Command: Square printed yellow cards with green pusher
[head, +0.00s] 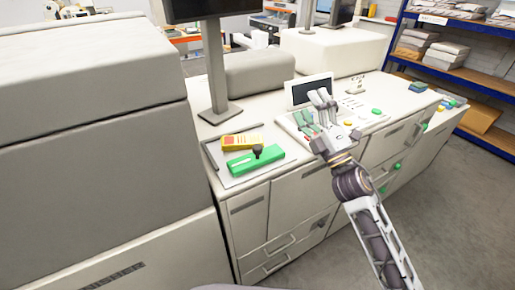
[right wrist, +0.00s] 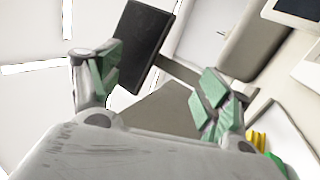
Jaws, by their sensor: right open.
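The printed yellow cards (head: 242,141) lie as a small stack with a red patch on a shallow tray (head: 214,151) on the machine top. The green pusher (head: 256,161), with a black knob, lies just in front of them in the same tray. My right gripper (head: 314,108) is open and empty, to the right of the tray, above the control panel. In the right wrist view its green-padded fingers (right wrist: 158,92) are spread with nothing between them. Bits of the yellow cards (right wrist: 256,141) and green pusher (right wrist: 276,158) show at that view's lower right. My left gripper is not in view.
A monitor on a grey post (head: 216,70) stands behind the tray. A small screen (head: 311,88) and a panel with coloured buttons (head: 347,123) are near my right gripper. A tall grey machine housing (head: 90,90) fills the left. Blue shelving (head: 480,58) stands at the right.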

